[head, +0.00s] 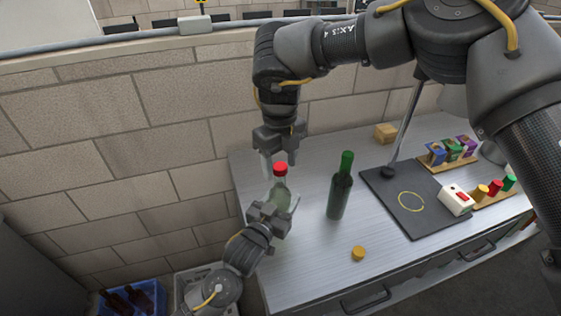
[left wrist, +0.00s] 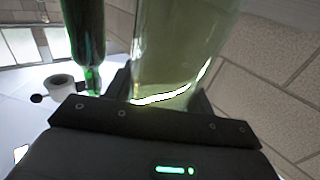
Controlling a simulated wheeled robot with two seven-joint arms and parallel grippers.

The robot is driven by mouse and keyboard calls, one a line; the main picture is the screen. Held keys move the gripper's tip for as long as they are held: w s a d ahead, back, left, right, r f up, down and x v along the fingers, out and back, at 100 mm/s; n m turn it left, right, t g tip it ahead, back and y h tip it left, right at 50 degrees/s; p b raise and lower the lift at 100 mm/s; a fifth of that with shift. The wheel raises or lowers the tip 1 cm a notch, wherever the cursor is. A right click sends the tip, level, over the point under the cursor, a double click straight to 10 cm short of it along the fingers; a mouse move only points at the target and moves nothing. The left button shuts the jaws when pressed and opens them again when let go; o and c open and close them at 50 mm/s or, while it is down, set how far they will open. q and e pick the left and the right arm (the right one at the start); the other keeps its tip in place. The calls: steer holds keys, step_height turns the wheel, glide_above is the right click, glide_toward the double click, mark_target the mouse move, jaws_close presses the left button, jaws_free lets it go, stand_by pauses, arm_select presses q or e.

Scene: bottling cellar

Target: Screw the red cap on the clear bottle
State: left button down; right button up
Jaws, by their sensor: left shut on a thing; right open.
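The clear bottle (head: 279,196) stands upright near the left end of the table, with the red cap (head: 280,168) on its mouth. How tightly the cap sits cannot be told. My left gripper (head: 272,212) is shut around the bottle's lower body. In the left wrist view the clear bottle (left wrist: 180,50) fills the space between the jaws. My right gripper (head: 279,162) is open and points down from above. Its fingertips are close to the cap, one to each side as seen here; contact cannot be made out.
A green bottle (head: 340,192) with a green cap stands right of the clear one. A yellow cap (head: 358,254) lies near the front edge. Further right are a black mat (head: 385,194), a white box (head: 456,201) and a rack of coloured caps (head: 495,188). A wooden block (head: 385,133) is behind.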

step_height(320, 180, up, 12)
stand_by(0.6)
arm_select(q)
steer(key=shift+c, duration=2.3)
jaws_free()
steer(key=shift+s, duration=0.1)
steer(key=shift+s+a+f, duration=0.1)
steer(key=shift+s+a, duration=0.1)
steer(key=shift+s, duration=0.1)
steer(key=b+v, duration=0.2)
steer(key=v, duration=0.8)
arm_select(e)
steer(key=shift+f, duration=1.1)
